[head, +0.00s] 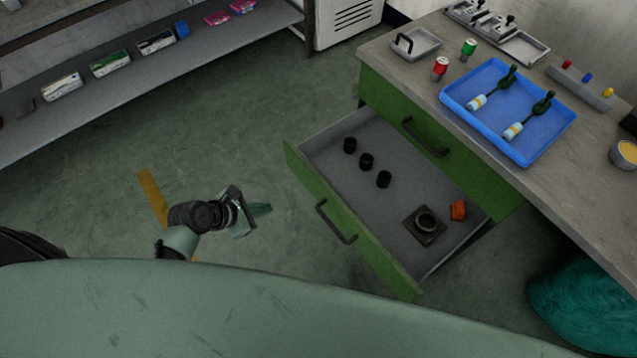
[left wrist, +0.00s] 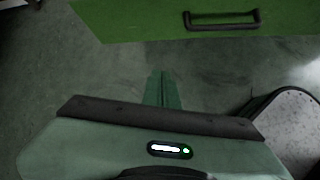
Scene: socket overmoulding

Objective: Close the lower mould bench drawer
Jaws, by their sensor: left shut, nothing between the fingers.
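The lower mould bench drawer (head: 330,215) is pulled far out, with a green front and a dark bar handle (head: 336,222). Inside it are several black cylinders (head: 366,161), a dark square part with a round ring (head: 424,223) and an orange piece (head: 458,210). My left gripper (head: 262,210) is shut and empty, apart from the drawer front and to its left. In the left wrist view its closed fingers (left wrist: 162,88) point towards the green drawer front (left wrist: 130,20) and its handle (left wrist: 222,20). My right gripper is not in view.
The bench top (head: 400,72) holds a blue tray (head: 465,112) with two bottle-like tools, cans and a metal tray. An upper green drawer (head: 390,112) is shut. A teal rounded object (head: 580,305) stands at the lower right. Shelves (head: 130,75) line the left. Floor between is clear.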

